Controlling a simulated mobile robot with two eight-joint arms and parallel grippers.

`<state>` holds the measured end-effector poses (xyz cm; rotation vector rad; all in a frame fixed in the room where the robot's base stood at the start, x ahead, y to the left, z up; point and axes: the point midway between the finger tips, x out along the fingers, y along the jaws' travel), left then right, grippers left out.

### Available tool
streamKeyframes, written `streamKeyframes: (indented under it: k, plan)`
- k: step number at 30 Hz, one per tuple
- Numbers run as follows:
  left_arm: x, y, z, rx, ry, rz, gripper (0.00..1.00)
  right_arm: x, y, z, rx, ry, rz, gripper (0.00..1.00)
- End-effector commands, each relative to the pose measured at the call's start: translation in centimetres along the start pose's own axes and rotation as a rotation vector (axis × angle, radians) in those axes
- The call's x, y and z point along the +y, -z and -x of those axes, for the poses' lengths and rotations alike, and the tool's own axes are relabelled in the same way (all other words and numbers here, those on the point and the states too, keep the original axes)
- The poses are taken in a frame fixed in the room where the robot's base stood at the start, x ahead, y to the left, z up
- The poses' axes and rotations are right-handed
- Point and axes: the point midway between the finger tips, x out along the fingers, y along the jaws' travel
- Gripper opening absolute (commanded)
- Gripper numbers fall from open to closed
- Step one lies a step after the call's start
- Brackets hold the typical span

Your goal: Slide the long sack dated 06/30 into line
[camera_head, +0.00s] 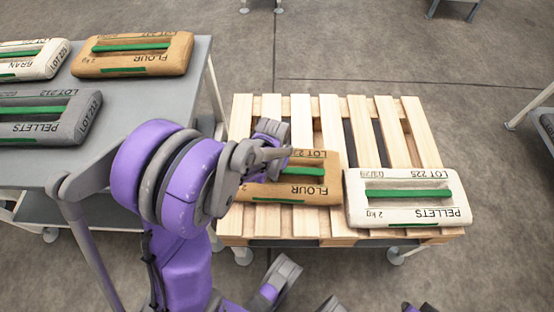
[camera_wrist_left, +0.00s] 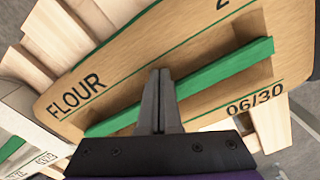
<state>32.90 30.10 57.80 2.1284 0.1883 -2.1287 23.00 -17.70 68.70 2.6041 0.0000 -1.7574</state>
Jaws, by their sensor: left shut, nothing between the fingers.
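The long sack dated 06/30 is a brown FLOUR sack (camera_head: 318,188) with a green strap, lying flat on the wooden pallet (camera_head: 270,222). In the left wrist view the same brown sack (camera_wrist_left: 120,68) fills the middle, with its date and green strap readable. My left gripper (camera_head: 286,153) is over the sack's far-left part and hides some of it. In the wrist view its two fingers (camera_wrist_left: 160,76) are together, with nothing between them, in front of the strap. I cannot tell whether the fingertips touch the sack. My right gripper is not clearly in view.
A white PELLETS sack (camera_head: 407,215) lies close to the brown sack's right side on the pallet. The far pallet slats are bare. A grey table (camera_head: 115,92) at left holds another brown FLOUR sack (camera_head: 135,68), a white sack (camera_head: 30,52) and a grey PELLETS sack (camera_head: 45,115).

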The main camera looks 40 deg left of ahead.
Motion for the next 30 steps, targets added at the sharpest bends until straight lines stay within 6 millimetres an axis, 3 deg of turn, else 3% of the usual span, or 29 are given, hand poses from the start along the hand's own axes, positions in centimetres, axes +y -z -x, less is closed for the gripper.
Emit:
streamKeyframes:
  k: [9, 19, 30]
  plan:
    - [-1.3, -0.6, 0.0, 0.0, 0.0, 0.0, 0.0, 0.0, 0.0, 0.0, 0.0, 0.0, 0.0, 0.0]
    - [-1.1, -0.8, 0.0, 0.0, 0.0, -0.001, 0.0, 0.0, 0.0, 0.1, 0.0, 0.0, 0.0, 0.0]
    - [-0.3, -2.3, 0.0, -0.001, 0.0, -0.002, 0.0, 0.0, 0.0, 0.1, 0.0, 0.0, 0.0, 0.0]
